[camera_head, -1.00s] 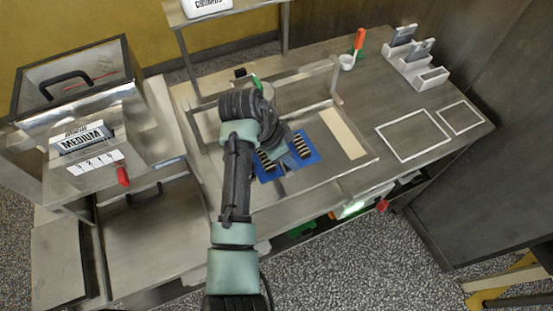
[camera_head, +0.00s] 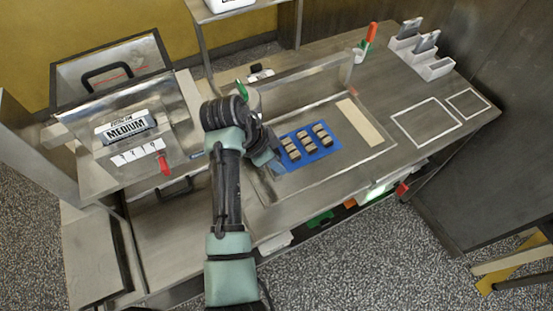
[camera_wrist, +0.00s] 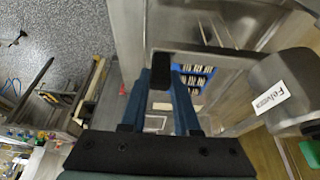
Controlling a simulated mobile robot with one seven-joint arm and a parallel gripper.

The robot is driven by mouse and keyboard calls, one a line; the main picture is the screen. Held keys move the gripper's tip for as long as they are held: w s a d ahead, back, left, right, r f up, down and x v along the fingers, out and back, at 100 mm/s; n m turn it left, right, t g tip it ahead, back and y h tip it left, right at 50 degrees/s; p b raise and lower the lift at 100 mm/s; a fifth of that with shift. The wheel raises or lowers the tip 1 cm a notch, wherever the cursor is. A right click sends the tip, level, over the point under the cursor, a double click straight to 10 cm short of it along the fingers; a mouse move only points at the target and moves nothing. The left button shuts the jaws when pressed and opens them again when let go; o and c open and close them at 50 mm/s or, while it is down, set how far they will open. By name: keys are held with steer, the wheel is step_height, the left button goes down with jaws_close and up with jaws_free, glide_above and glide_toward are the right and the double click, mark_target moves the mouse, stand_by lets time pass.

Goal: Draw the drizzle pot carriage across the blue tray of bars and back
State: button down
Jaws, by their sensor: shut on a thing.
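The blue tray (camera_head: 331,153) lies on the metal deck with several brown bars in rows. It also shows partly in the wrist view (camera_wrist: 176,68), beyond my fingers. My gripper (camera_head: 274,167) is low at the tray's left edge, in the head view. In the wrist view my gripper (camera_wrist: 163,75) is shut on a black handle (camera_wrist: 162,70), apparently of the drizzle pot carriage. A rounded grey pot (camera_wrist: 282,85) with a white label stands at the right there. My arm hides most of the carriage in the head view.
A metal frame rail (camera_head: 305,85) runs behind the tray. A cream strip (camera_head: 359,122) lies right of it. A machine labelled MEDIUM (camera_head: 127,128) with a red lever stands left. A white holder (camera_head: 422,50) stands at the back right. White outlined areas (camera_head: 426,125) are empty.

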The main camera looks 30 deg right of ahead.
steer(key=shift+w+a, duration=0.1)
steer(key=shift+a, duration=0.15)
steer(key=c, duration=0.6)
jaws_free()
steer(key=shift+a, duration=0.1)
steer(key=shift+c, duration=0.2)
steer(key=shift+r, duration=0.1)
steer(key=b+v, duration=0.1)
steer(key=v, duration=1.2)
steer(key=shift+c, duration=0.2)
